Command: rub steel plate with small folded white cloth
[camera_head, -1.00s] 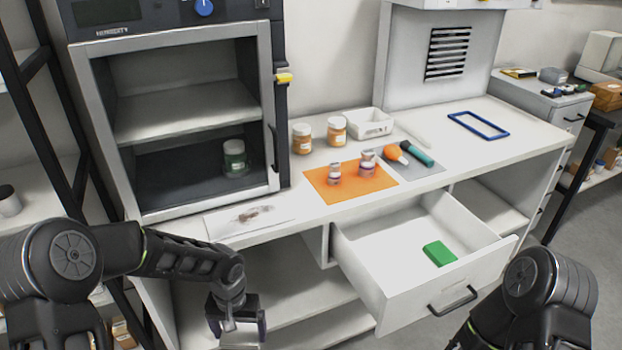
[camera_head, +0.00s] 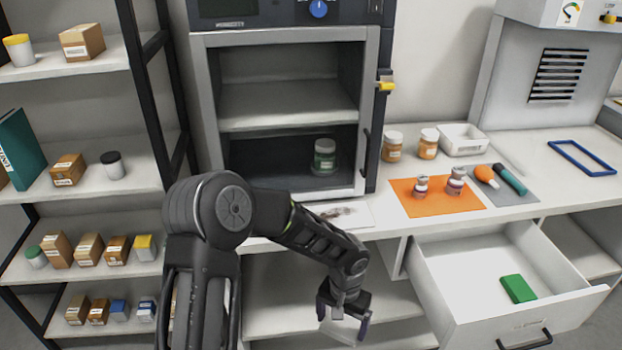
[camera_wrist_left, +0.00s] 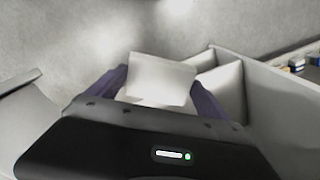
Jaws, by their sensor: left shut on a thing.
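My left gripper (camera_head: 342,322) hangs in front of the bench, left of the open drawer and below the worktop. It is shut on the small folded white cloth (camera_wrist_left: 160,80), which shows between its fingers in the left wrist view. The cloth also shows pale under the gripper in the head view (camera_head: 343,330). The steel plate (camera_head: 343,213) lies flat on the worktop in front of the cabinet, with a dark smudge on it. My arm covers its left part. The gripper is apart from the plate. My right gripper is not in view.
The open drawer (camera_head: 450,295) holds a green block (camera_head: 518,289) and juts out to the right. An orange mat (camera_head: 437,208) with two small jars lies right of the plate. The open cabinet (camera_head: 200,120) stands behind the plate. A shelf rack (camera_head: 85,175) stands at the left.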

